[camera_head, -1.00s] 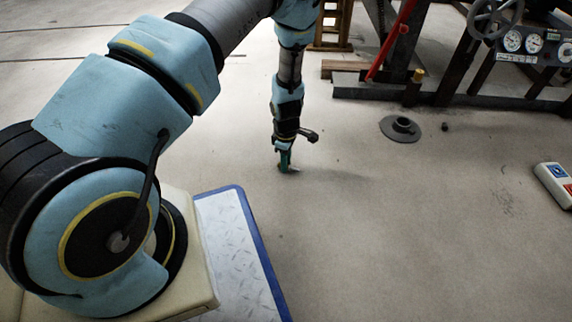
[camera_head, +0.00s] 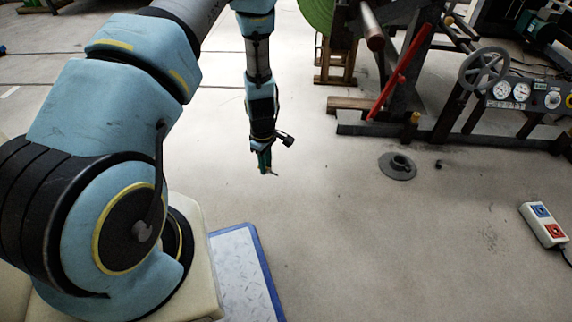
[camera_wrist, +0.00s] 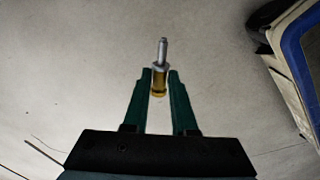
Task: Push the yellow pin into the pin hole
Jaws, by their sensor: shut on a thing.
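My gripper (camera_head: 265,166) hangs over bare floor in the middle of the head view, fingers pointing down. In the wrist view my gripper (camera_wrist: 160,78) has its green fingers shut on the yellow pin (camera_wrist: 160,82). The pin's yellow end sits between the fingertips, and its grey metal shaft sticks out past them. In the head view only a small pale bit of the pin shows at the fingertips. I cannot make out the pin hole in either view. A short post with a yellow top (camera_head: 414,119) stands at the machine's base, well right of my gripper.
A dark machine frame (camera_head: 455,136) with a handwheel (camera_head: 484,68), gauges and a red lever (camera_head: 387,97) stands at the back right. A grey round floor piece (camera_head: 397,172) lies in front of it. A control box (camera_head: 542,226) lies at far right.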

